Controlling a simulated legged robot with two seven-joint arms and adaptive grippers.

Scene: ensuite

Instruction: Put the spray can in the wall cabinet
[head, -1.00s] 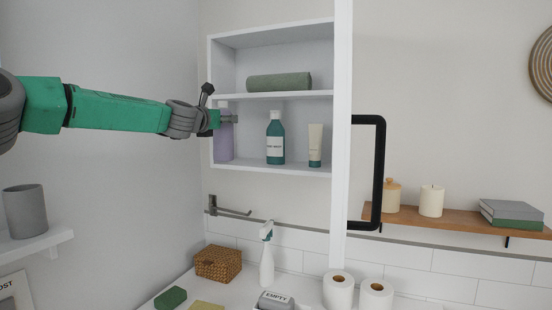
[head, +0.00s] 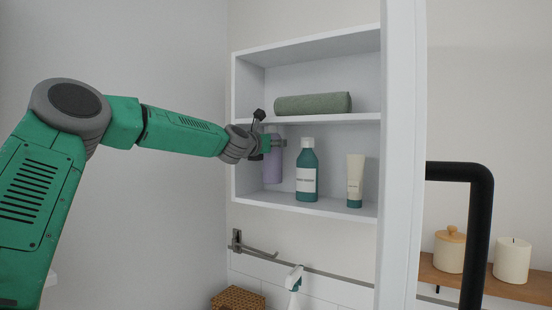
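The spray can is the lavender can (head: 273,172) at the left end of the lower shelf in the white wall cabinet (head: 242,180). It is upright, left of the teal bottle. My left gripper (head: 273,143) reaches in from the left and is shut on the can's upper part, which it partly hides. I cannot tell whether the can's base touches the shelf. My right gripper is not in view.
A teal bottle (head: 307,172) and a cream tube (head: 355,180) share the lower shelf. A rolled green towel (head: 313,103) lies on the upper shelf.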

